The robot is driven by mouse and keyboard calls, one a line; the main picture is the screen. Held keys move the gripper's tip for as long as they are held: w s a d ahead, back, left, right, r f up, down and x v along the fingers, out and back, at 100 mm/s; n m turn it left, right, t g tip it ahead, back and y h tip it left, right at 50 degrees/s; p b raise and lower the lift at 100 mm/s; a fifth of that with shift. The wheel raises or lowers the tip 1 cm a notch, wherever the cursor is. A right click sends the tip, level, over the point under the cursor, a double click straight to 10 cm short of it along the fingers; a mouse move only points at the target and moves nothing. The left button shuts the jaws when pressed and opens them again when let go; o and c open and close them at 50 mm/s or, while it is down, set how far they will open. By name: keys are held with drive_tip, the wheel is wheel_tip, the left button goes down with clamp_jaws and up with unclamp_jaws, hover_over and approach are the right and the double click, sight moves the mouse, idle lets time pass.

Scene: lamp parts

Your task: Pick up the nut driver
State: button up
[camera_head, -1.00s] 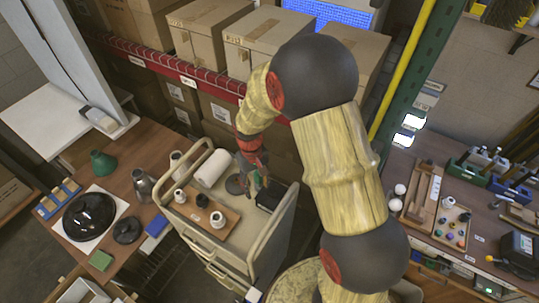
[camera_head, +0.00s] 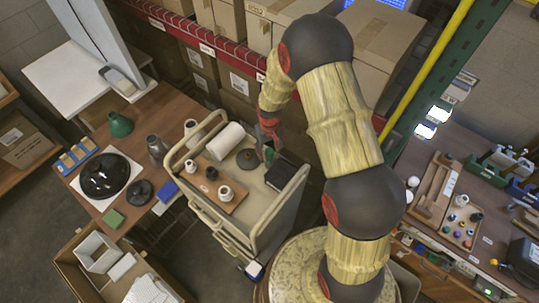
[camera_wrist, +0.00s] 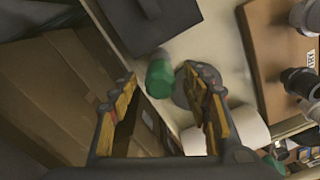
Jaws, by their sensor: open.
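The nut driver appears to be the green-handled piece (camera_wrist: 158,78) with a pale grey end, seen in the wrist view between my fingertips. In the head view a small green piece (camera_head: 268,155) shows at the back of the cart top, just below my gripper (camera_head: 268,132). In the wrist view my gripper (camera_wrist: 158,85) is open, with one finger on each side of the green handle. I cannot tell whether either finger touches it. Its lower end is unclear.
The cart (camera_head: 262,205) holds a white roll (camera_head: 226,141), a grey round disc (camera_head: 247,159), a dark box (camera_head: 281,174) and a wooden tray (camera_head: 232,203) with small parts. Cardboard boxes (camera_head: 238,111) on a shelf stand close behind my gripper.

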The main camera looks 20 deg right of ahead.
drive_tip(key=shift+f, duration=0.35)
drive_tip(key=shift+c, duration=0.8)
clamp_jaws()
